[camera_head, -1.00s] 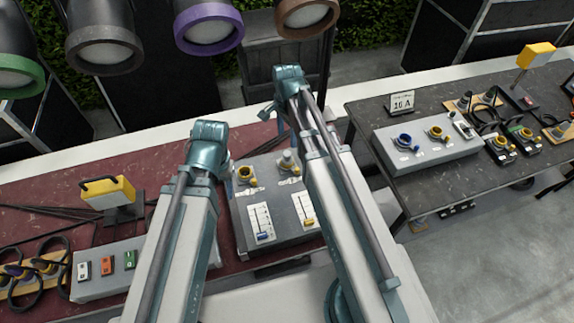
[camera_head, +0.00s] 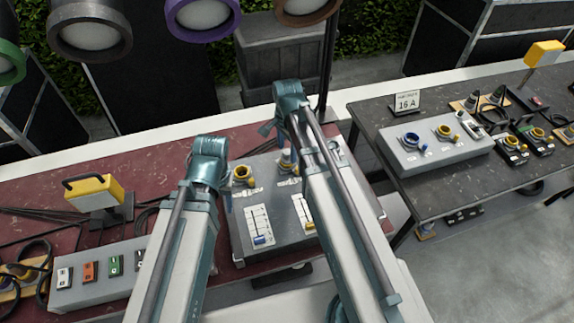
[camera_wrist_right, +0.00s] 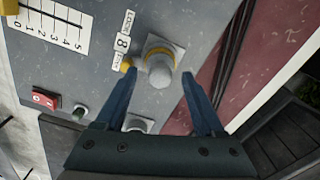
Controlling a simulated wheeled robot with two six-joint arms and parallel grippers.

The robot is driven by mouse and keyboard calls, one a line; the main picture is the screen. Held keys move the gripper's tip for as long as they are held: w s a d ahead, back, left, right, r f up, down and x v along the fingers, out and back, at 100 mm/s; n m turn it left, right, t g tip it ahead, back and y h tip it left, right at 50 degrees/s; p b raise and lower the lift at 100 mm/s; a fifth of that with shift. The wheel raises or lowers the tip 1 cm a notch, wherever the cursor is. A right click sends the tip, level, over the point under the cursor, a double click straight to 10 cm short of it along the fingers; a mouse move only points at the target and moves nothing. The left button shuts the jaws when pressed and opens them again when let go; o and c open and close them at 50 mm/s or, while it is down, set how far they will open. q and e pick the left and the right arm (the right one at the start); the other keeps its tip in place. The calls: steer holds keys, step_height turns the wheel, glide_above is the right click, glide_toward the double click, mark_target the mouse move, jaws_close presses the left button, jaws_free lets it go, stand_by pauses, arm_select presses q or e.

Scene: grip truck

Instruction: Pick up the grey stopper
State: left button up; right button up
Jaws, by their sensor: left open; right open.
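The grey stopper (camera_wrist_right: 160,69) sits upright on a square socket plate on the grey control box (camera_wrist_right: 110,62). In the right wrist view it lies between the fingertips of my right gripper (camera_wrist_right: 158,74), which is open around it with gaps on both sides. In the head view the stopper (camera_head: 287,165) is mostly hidden by my right gripper (camera_head: 279,142). My left gripper (camera_head: 225,185) is at the box's left edge, mostly hidden behind its own wrist, and is open.
Two slider panels (camera_head: 258,224) lie in front. A yellow lamp (camera_head: 94,192) and a switch box (camera_head: 70,296) are at left. A dark table (camera_head: 460,190) with another socket box is at right.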

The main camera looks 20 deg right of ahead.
arm_select(q)
steer(key=shift+f+b, duration=0.4)
steer(key=shift+f, duration=0.45)
arm_select(e)
steer(key=shift+f, duration=0.85)
arm_select(q)
steer(key=shift+r, duration=0.1)
arm_select(e)
steer(key=shift+r, duration=0.1)
jaws_close()
arm_select(q)
steer(key=shift+r, duration=0.1)
